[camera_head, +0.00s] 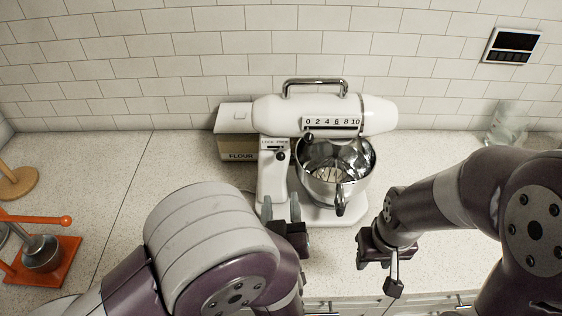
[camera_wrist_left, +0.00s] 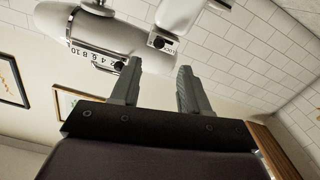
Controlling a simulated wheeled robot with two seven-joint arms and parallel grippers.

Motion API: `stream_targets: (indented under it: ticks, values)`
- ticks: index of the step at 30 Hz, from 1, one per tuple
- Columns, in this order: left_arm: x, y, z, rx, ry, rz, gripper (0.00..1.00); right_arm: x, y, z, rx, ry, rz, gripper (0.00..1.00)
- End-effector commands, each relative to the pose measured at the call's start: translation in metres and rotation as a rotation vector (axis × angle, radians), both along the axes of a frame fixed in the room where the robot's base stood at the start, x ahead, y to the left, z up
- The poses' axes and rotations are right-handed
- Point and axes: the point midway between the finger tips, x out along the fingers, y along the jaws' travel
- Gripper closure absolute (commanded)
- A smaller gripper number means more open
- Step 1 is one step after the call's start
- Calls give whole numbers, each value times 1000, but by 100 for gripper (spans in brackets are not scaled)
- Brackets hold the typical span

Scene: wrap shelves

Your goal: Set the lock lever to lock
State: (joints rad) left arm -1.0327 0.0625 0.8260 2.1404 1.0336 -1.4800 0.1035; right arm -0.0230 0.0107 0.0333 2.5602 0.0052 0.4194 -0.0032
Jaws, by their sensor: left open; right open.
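A white stand mixer (camera_head: 376,116) stands on the counter against the tiled wall. The lock lever (camera_head: 281,156), with a dark knob, is on the mixer's neck, below the "FREE" side of a small "LOCK FREE" label (camera_head: 274,143). In the left wrist view the lever's dark knob (camera_wrist_left: 158,43) shows beside the label, beyond my fingertips. My left gripper (camera_head: 281,207) is open and empty, in front of the mixer's neck and apart from the lever; its two fingers (camera_wrist_left: 158,68) show in the wrist view. My right gripper (camera_head: 378,272) hangs empty near the counter's front edge, open.
A steel bowl (camera_head: 355,177) sits under the mixer head, beside the neck. A flour box (camera_head: 237,148) stands behind at left. An orange stand (camera_head: 55,262) and a wooden piece (camera_head: 15,182) are far left. A glass jar (camera_head: 506,122) is at right.

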Motion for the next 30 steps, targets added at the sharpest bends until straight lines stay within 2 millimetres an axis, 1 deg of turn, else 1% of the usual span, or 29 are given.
stream_targets:
  ticks: [2,5,12,15,18,22,30]
  values:
    - [0,-1,4,4,-32,5,55,0,0,2,0,0,0,57]
    - [16,1,7,4,-35,12,55,0,0,9,0,0,0,57]
    - [79,2,9,5,-34,11,55,0,0,29,0,0,0,57]
    - [99,1,8,4,-34,10,55,0,0,34,0,0,0,57]
    - [112,0,7,4,-32,7,55,0,0,38,0,0,0,57]
    - [122,0,6,4,-34,6,55,0,0,39,0,0,0,57]
    - [123,0,5,4,-33,4,55,0,0,39,0,0,0,57]
